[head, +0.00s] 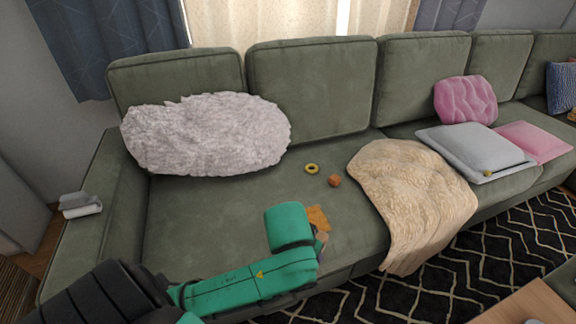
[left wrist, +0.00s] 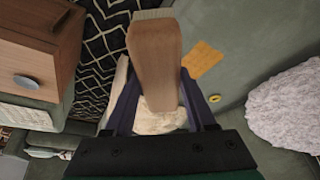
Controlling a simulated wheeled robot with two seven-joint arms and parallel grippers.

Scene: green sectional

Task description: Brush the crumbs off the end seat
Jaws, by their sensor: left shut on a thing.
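The end seat (head: 205,215) is the green cushion at the left of the sofa. On it lie a yellow ring-shaped piece (head: 312,168), a small orange-brown lump (head: 334,181) and a flat orange piece (head: 318,218). The left wrist view also shows the flat piece (left wrist: 203,58) and the ring (left wrist: 214,98). In the head view the gripper is mostly hidden behind my green arm, near the seat's front, beside the flat piece. My right gripper is not in view.
A fluffy pale cushion (head: 205,135) leans at the back left. A cream blanket (head: 415,195) drapes over the seat's right side and front. A grey cushion (head: 470,150) and pink cushions lie further right. A wooden-fronted cabinet (left wrist: 40,50) stands opposite.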

